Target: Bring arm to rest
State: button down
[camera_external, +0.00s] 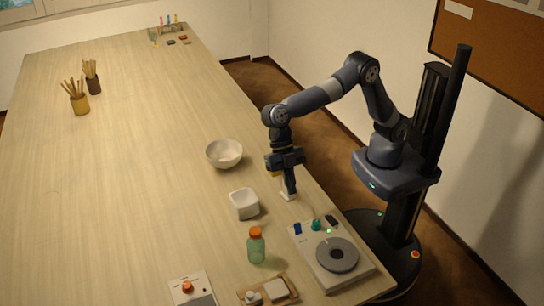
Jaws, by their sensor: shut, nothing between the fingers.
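My arm reaches from its column at the right out over the long wooden table (130,140). My gripper (289,194) points down over the table's right side, with its fingers together and nothing visible held. A small white piece (287,196) shows right at the fingertips; I cannot tell whether they touch it. A yellow bit shows behind the gripper body and is mostly hidden.
A white bowl (224,153) and a square white dish (244,204) stand left of my gripper. A green bottle with orange cap (256,246) and a device with a grey disc (337,255) are nearer. Brush pots (80,104) stand far left. The table's middle is clear.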

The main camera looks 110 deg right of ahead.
jog(key=b+x, duration=0.1)
jog(key=x, duration=0.1)
jog(key=b+x, duration=0.1)
jog(key=x, duration=0.1)
jog(key=a+b+x, duration=0.1)
jog(key=x, duration=0.1)
jog(key=shift+a, duration=0.2)
jog(key=shift+a+r+h+p, duration=0.15)
jog(key=shift+a+h+p, duration=0.25)
jog(key=shift+p, duration=0.3)
jog(key=a+h+p, duration=0.1)
jog(key=a+f+h+p, duration=0.1)
jog(key=h+p, duration=0.1)
jog(key=shift+s+a+g, duration=0.1)
jog(key=shift+a+g, duration=0.2)
jog(key=shift+a, duration=0.1)
jog(key=a+h+p, duration=0.2)
jog(key=h, duration=0.1)
jog(key=shift+a+r, duration=0.1)
jog(key=shift+a, duration=0.05)
jog(key=shift+a+r, duration=0.1)
jog(key=shift+r, duration=0.2)
jog(key=shift+a+r, duration=0.15)
jog(key=shift+r, duration=2.3)
